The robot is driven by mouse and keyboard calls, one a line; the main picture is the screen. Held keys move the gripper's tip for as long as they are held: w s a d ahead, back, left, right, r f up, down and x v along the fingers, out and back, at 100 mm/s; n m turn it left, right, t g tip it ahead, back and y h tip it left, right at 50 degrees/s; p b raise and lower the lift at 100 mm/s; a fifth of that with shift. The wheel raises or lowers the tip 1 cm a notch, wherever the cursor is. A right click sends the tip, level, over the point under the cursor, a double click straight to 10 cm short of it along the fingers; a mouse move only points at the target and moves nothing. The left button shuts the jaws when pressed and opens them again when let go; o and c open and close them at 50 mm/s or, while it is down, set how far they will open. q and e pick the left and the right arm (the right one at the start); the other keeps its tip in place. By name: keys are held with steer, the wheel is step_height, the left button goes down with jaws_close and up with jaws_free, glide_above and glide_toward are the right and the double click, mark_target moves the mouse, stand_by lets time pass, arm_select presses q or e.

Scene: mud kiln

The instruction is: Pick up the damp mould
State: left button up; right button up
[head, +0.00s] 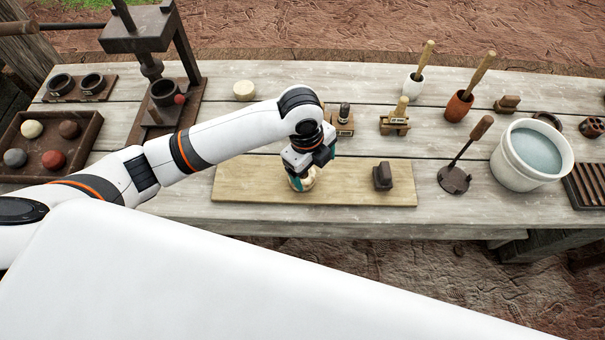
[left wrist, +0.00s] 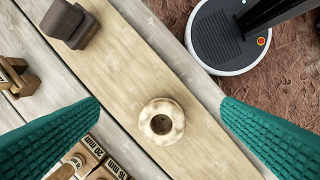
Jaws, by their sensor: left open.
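A round cream piece with a hole in its top, which I take for the damp mould (head: 307,181), sits on the pale wooden board (head: 235,184). In the left wrist view the mould (left wrist: 161,121) shows whole, with a mottled surface. My left gripper (head: 303,177) is over it and partly hides it in the head view. In the left wrist view its teal fingers (left wrist: 160,112) are apart, one to each side of the mould. No contact with the mould is visible. My right gripper is not in view.
A dark brown block (head: 382,177) stands on the board to the right. Small labelled wooden stands (head: 343,122) are behind it. A dark stamp with a handle (head: 454,178) and a white bucket (head: 531,155) stand further right. A press (head: 165,92) stands left.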

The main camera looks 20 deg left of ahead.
arm_select(q)
steer(key=w+a+r+m+y, duration=0.2)
steer(key=a, duration=0.2)
steer(key=shift+m+g, duration=0.3)
steer(key=f, duration=0.2)
steer(key=f+p, duration=0.1)
steer(key=f, duration=0.3)
steer(key=shift+w+a+p, duration=0.1)
steer(key=shift+w+p, duration=0.15)
steer(key=shift+p, duration=0.1)
steer(key=shift+f+p, duration=0.35)
steer(key=shift+f, duration=0.2)
steer(key=f, duration=0.2)
steer(key=f+p, duration=0.1)
steer(key=shift+w+d+f, duration=0.15)
steer(key=shift+d+f, duration=0.1)
steer(key=shift+f, duration=0.4)
steer(key=shift+c, duration=0.2)
steer(key=c, duration=1.2)
